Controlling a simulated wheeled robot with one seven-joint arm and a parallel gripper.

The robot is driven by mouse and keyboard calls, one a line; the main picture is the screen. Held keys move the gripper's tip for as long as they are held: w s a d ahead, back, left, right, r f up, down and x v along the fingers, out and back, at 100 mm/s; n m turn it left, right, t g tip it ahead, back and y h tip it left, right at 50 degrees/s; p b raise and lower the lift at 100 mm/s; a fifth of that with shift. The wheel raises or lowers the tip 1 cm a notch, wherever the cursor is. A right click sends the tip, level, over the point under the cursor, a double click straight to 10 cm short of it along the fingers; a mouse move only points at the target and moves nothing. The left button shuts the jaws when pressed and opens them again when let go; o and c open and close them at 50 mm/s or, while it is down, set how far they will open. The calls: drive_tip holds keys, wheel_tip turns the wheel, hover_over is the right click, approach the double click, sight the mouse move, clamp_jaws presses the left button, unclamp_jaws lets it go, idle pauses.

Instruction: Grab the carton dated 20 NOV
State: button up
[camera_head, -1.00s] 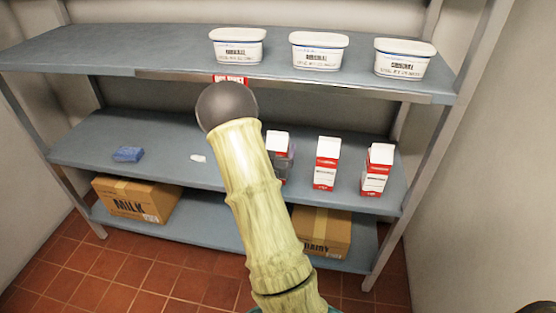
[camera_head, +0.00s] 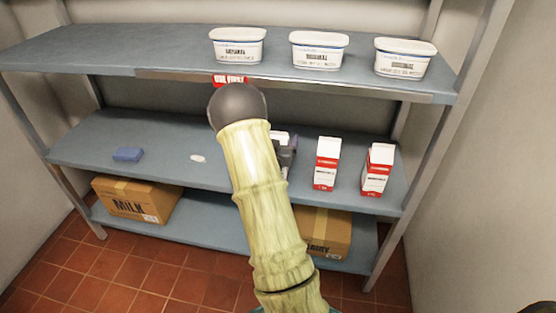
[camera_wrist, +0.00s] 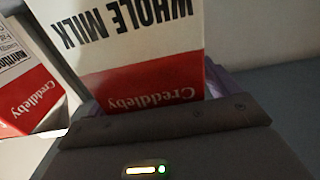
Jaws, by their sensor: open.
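Three red-and-white milk cartons stand upright on the middle shelf: a left carton (camera_head: 281,136), a middle carton (camera_head: 326,165) and a right carton (camera_head: 377,170). No date is legible on any of them. My gripper (camera_head: 287,153) is at the left carton, partly hidden behind my arm, and covers most of that carton. In the wrist view, a carton (camera_wrist: 130,50) reading "WHOLE MILK" and "Creddleby" appears upside down, close in front of my open gripper (camera_wrist: 155,104). Purple finger parts show at both sides of it; contact cannot be told. Another carton (camera_wrist: 25,85) shows at left.
White tubs (camera_head: 319,52) stand on the upper shelf (camera_head: 130,50), whose front edge carries a red label (camera_head: 229,79). A blue block (camera_head: 128,154) and a small white item (camera_head: 198,158) lie left on the middle shelf (camera_head: 100,137). Boxes (camera_head: 135,200) sit below.

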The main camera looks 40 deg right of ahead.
clamp_jaws()
drive_tip(key=shift+r, duration=0.1)
idle(0.3)
drive_tip(key=shift+r, duration=0.1)
wheel_tip(320, 180, up, 10)
drive_tip(key=shift+f+p, duration=0.1)
drive_tip(key=shift+p, duration=0.9)
